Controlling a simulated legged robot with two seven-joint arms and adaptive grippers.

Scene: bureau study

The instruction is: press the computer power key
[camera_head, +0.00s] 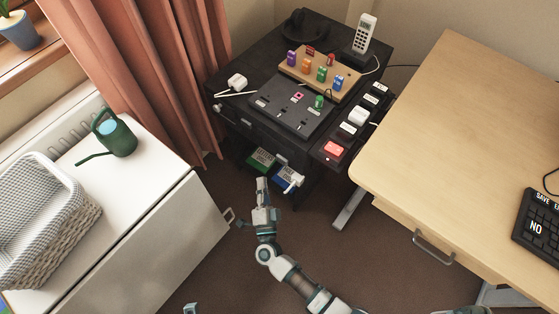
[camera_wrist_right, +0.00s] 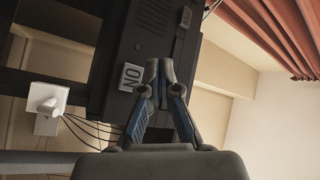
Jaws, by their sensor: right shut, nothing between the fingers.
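In the head view my right gripper (camera_head: 262,183) is shut and empty, in front of the lower part of the black side table. In the right wrist view its fingertips (camera_wrist_right: 160,68) are together, in front of a dark panel (camera_wrist_right: 120,45) with a small grille. A pale label (camera_wrist_right: 131,77), its letters looking like "NO" or an upside-down "ON", is on the panel left of the fingertips. I cannot tell whether it marks the power key, or whether the fingers touch the panel. A small grey-teal part at the bottom edge may be my left gripper (camera_head: 190,309).
A black side table (camera_head: 240,85) holds a control board, coloured blocks and a phone (camera_head: 364,33). A red switch (camera_head: 333,150) is on its right strip. A wooden desk (camera_head: 450,110) stands right, a white cabinet (camera_head: 150,180) left. A white plug (camera_wrist_right: 47,98) has dark cables near it.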

